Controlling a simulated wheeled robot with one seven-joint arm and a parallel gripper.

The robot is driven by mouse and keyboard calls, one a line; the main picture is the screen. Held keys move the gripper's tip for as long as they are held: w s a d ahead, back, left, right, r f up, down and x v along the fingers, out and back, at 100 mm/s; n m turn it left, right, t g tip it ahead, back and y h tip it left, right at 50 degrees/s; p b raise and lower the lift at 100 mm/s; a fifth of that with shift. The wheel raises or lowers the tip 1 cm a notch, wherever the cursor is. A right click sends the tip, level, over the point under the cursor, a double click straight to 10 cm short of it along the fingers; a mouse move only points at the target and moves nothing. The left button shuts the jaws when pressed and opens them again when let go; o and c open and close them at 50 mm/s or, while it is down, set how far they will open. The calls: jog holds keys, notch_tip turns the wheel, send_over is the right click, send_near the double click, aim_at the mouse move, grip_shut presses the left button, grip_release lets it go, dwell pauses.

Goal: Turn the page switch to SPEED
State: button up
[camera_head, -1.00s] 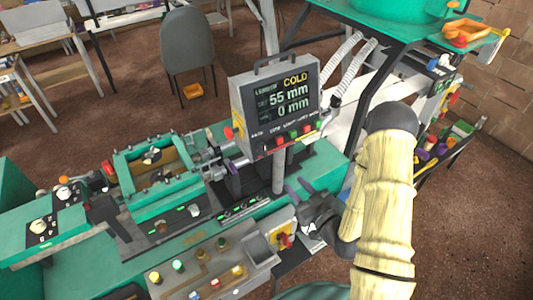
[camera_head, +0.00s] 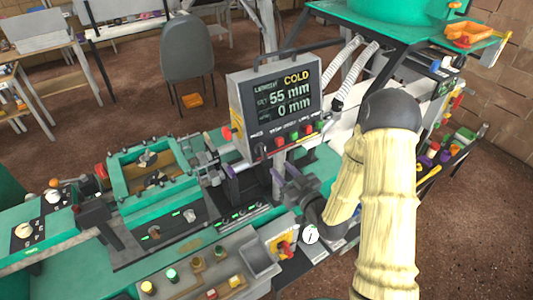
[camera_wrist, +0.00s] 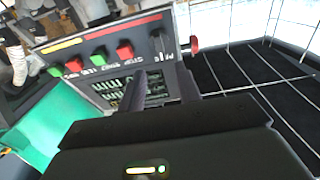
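The grey control box (camera_head: 275,105) shows a LENGTH page with COLD, 55 mm and 0 mm on its screen. The page switch (camera_head: 262,149) is a dark knob at the left end of the row under the screen. In the wrist view the box is upside down, and the switch (camera_wrist: 160,42) is at the right end of the row, its pointer hard to read.
Red and green buttons (camera_wrist: 100,57) sit beside the switch. A red knob (camera_wrist: 193,44) sticks out from the box's side. A green-framed machine (camera_head: 150,170) stands left; a button panel (camera_head: 205,265) is in front. A wire rack (camera_wrist: 260,85) shows in the wrist view.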

aim_at(265, 152)
jog(key=p+x, duration=0.4)
jog(key=x, duration=0.5)
jog(key=shift+w+a, duration=0.1)
jog(key=shift+w, duration=0.1)
jog(key=shift+s, duration=0.1)
grip_shut()
